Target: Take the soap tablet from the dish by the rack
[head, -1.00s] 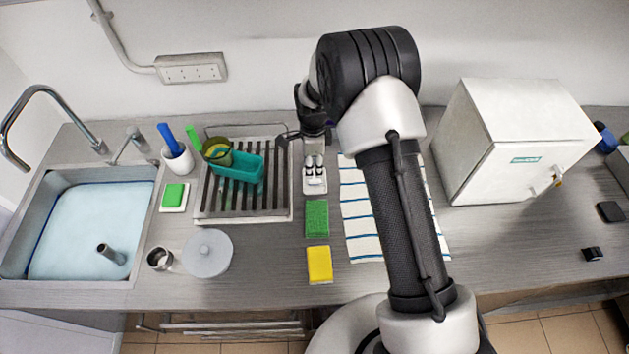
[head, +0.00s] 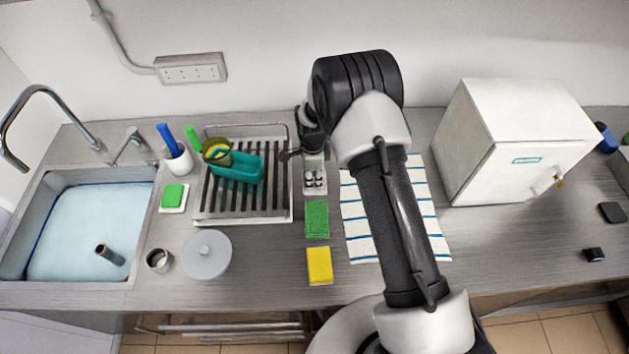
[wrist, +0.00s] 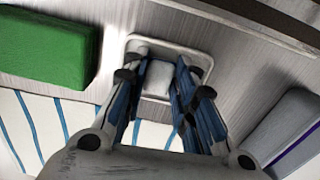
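A white soap tablet (wrist: 159,78) lies in a shallow pale dish (wrist: 190,50) in the wrist view. In the head view the dish (head: 315,191) is just right of the dish rack (head: 284,207), and my gripper hides most of it. My gripper (head: 315,178) points down over this dish. In the wrist view its fingers (wrist: 158,88) are apart, one on each side of the tablet, with a narrow gap visible at each side. I cannot tell how far the fingertips are above the dish floor.
A green sponge (head: 317,219) and a yellow sponge (head: 319,265) lie in front of the dish. A striped towel (head: 361,222) is to the right, under my arm. A green block on a white dish (head: 172,209) sits left of the rack. A white box (head: 512,150) stands farther right.

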